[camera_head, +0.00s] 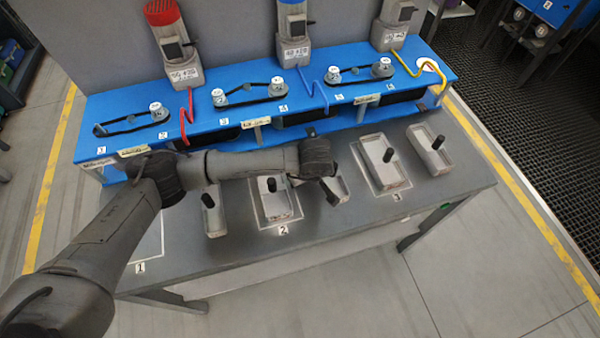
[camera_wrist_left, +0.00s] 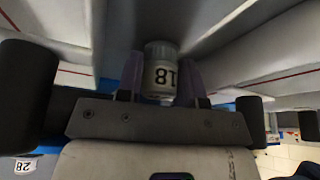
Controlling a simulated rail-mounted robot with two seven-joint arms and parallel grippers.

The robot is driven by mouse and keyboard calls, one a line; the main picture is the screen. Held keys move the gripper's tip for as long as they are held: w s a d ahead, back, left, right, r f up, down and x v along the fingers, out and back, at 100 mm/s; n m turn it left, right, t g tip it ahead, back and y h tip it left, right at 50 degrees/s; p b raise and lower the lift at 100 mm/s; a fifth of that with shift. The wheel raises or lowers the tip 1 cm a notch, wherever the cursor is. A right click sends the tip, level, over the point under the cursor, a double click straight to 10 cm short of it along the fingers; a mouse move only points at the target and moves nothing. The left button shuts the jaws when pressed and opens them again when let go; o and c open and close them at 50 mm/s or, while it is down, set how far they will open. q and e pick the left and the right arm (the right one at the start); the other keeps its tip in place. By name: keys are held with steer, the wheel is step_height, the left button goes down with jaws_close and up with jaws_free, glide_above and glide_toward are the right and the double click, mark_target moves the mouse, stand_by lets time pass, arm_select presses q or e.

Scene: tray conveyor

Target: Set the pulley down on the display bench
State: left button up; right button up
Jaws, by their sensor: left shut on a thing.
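In the left wrist view a white cylindrical pulley (camera_wrist_left: 161,80) marked 18 sits between the two fingers of my left gripper (camera_wrist_left: 161,62), which is shut on it. In the head view my left arm comes in from the left, and its dark wrist end (camera_head: 318,157) is over the grey table, near the front edge of the blue bench (camera_head: 258,84). The fingers and the held pulley cannot be made out there. White pulleys, such as one (camera_head: 158,110) and another (camera_head: 277,86), stand on the blue bench with black belts. My right gripper is not in view.
The grey table (camera_head: 345,220) bears several pale trays with black handles, such as one (camera_head: 381,166) and one (camera_head: 433,155). Outlined square 1 (camera_head: 150,245) shows bare surface beside my arm. Motors, one with a red cap (camera_head: 161,12), stand along the bench's back.

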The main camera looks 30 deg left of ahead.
arm_select(q)
steer(key=shift+f, duration=0.1)
steer(key=o, duration=0.6)
steer(key=shift+o, duration=0.2)
steer(key=shift+r, duration=0.3)
steer(key=p+v, duration=0.2)
steer(key=v, duration=0.9)
steer(key=shift+r+p, duration=0.3)
steer(key=shift+r, duration=0.05)
steer(key=shift+s+d, duration=0.1)
